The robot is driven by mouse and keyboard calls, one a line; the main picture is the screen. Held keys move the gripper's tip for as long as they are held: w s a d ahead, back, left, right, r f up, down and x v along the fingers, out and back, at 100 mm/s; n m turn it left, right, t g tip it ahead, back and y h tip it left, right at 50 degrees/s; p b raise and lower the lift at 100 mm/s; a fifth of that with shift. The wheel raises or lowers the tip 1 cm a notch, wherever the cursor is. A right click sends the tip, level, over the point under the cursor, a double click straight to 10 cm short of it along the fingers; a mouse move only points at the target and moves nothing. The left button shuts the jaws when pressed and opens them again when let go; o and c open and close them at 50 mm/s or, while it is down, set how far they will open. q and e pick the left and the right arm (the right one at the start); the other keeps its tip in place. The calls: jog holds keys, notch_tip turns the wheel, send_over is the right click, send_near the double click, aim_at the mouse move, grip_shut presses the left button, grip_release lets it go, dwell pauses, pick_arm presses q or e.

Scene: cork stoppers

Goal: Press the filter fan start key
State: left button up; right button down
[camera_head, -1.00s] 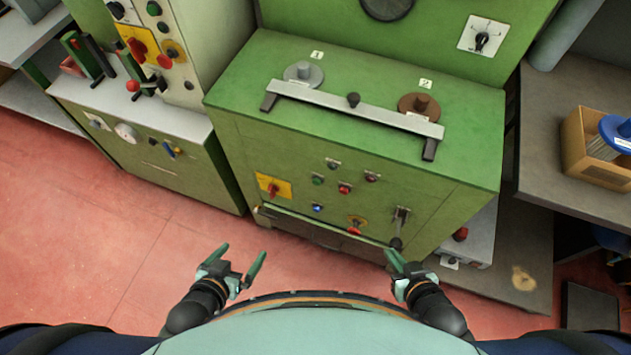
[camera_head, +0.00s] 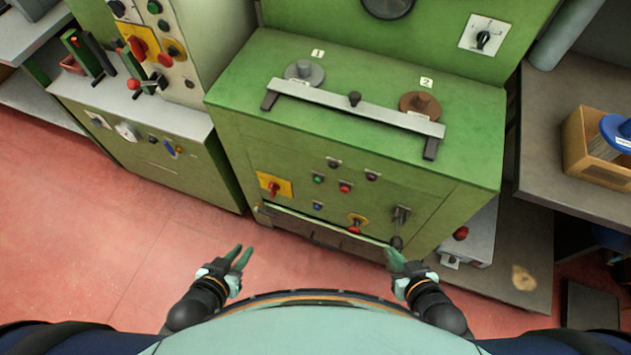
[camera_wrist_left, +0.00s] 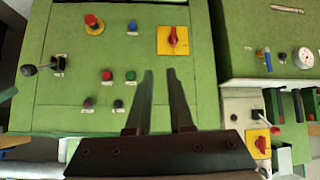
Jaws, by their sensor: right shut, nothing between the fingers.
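The left wrist view shows the green button (camera_wrist_left: 130,75) and blue button (camera_wrist_left: 132,27) upside down. My left gripper (camera_head: 239,254) is partly open, empty and in front of the cabinet, apart from it. My right gripper (camera_head: 393,256) is shut and empty, low near the cabinet's right front.
A red rotary switch (camera_head: 273,187) on yellow, a red knob (camera_head: 354,228) and a black-handled lever (camera_head: 398,240) share the panel. A grey bar (camera_head: 350,106) lies across the top. Another control cabinet (camera_head: 160,145) stands left. Red floor (camera_head: 70,240) is clear.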

pick_arm(q)
grip_shut()
jog(key=shift+f, duration=0.1)
dwell(0.8)
